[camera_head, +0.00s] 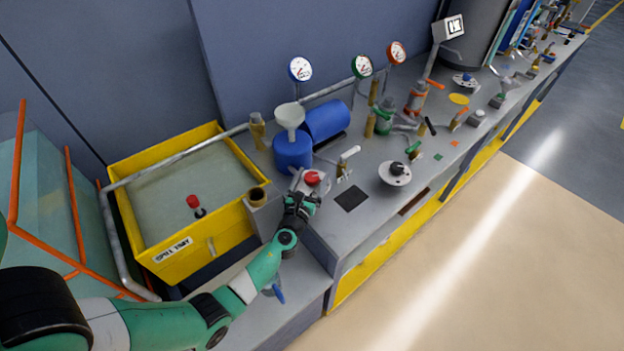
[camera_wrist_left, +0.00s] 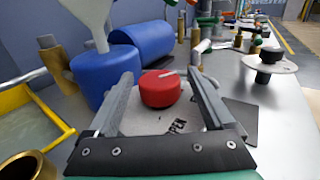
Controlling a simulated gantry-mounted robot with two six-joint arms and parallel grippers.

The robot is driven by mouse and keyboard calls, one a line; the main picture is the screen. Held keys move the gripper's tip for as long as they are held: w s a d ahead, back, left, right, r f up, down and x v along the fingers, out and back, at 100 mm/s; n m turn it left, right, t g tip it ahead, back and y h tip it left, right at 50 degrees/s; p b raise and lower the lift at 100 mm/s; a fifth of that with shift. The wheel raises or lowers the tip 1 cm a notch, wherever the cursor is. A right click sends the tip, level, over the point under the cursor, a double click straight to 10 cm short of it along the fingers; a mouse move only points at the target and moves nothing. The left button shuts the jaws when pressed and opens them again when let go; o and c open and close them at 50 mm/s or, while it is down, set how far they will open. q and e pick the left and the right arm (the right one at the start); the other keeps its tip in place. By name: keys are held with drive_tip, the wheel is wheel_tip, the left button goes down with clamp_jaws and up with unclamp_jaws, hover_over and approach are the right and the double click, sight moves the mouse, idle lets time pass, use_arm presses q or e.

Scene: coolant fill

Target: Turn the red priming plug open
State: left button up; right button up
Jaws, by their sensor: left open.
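The red priming plug (camera_head: 313,178) is a round cap on the bench beside the blue pump. In the left wrist view the plug (camera_wrist_left: 160,88) has a pale mark on top and sits on a grey plate with partly hidden lettering ending in "PEN". My left gripper (camera_head: 303,187) is at the plug. In the left wrist view its two grey fingers (camera_wrist_left: 160,78) stand open, one on each side of the plug, with gaps visible between fingers and cap. My right gripper is not in view.
A blue pump (camera_head: 292,152) with a white funnel (camera_head: 289,115) stands just behind. A yellow spill tray (camera_head: 215,245) with another red knob (camera_head: 193,201) lies left. A brass cup (camera_head: 257,196) is close to the gripper. A black-knobbed disc (camera_head: 395,173) stands right.

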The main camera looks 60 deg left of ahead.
use_arm(q)
drive_tip(key=c, duration=1.4)
drive_tip(key=shift+o, duration=0.2)
drive_tip(key=shift+m+t+h, duration=0.6)
drive_tip(key=shift+t+h, duration=0.1)
drive_tip(key=shift+m+t+h+b, duration=0.55)
drive_tip(key=shift+m+t+h, duration=0.5)
drive_tip(key=shift+h, duration=0.35)
drive_tip(key=m+t+h+b, duration=0.1)
drive_tip(key=h, duration=0.1)
drive_tip(key=m+h+b, duration=0.1)
drive_tip(key=m+h, duration=0.1)
drive_tip(key=shift+a+f+t+h, duration=0.1)
drive_tip(key=shift+f+t+h, duration=0.05)
drive_tip(key=shift+t+h, duration=0.2)
drive_tip(key=m+h+b, duration=0.4)
drive_tip(key=h+b, duration=0.2)
drive_tip(key=b, duration=0.1)
drive_tip(key=m+g+h+b, duration=0.1)
drive_tip(key=m+h+b, duration=0.3)
drive_tip(key=h+b, duration=0.2)
drive_tip(key=shift+f+b, duration=0.2)
drive_tip(key=shift+b, duration=0.85)
drive_tip(key=shift+r+m+g+h+b, duration=0.35)
drive_tip(key=shift+m+h+b, duration=0.15)
drive_tip(key=shift+b, duration=0.3)
